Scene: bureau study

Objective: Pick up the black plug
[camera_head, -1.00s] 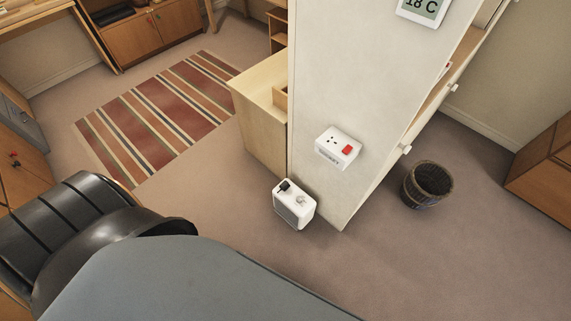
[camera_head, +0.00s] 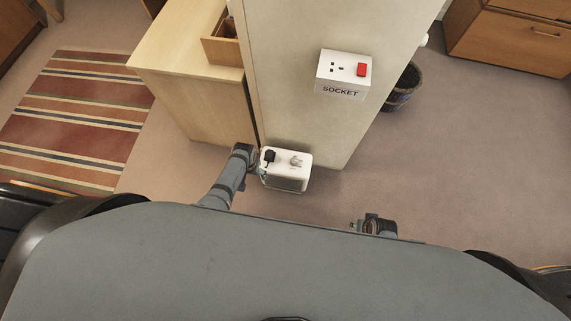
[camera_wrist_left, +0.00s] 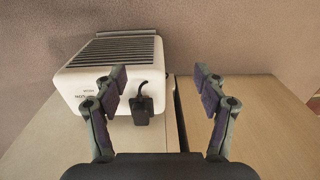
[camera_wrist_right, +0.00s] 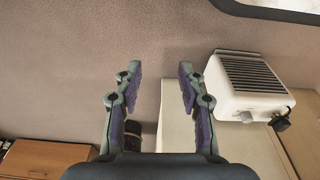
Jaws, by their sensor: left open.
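The black plug (camera_head: 270,156) sits at the left of the face of a small white box-shaped appliance (camera_head: 286,181). In the left wrist view the plug (camera_wrist_left: 142,110) has a short black cord and shows between the fingers, closer to the left-hand one. My left gripper (camera_wrist_left: 160,76) is open and empty. In the head view my left arm reaches to the left side of the appliance, close to the plug; I cannot tell if it touches. My right gripper (camera_wrist_right: 160,70) is open and empty; in its view the plug (camera_wrist_right: 281,124) is far right, beyond the fingers.
A white socket (camera_head: 344,70) with a red switch is on the pale wall panel (camera_head: 290,105) above the appliance. A wooden cabinet (camera_head: 200,85) stands at left beside the panel.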

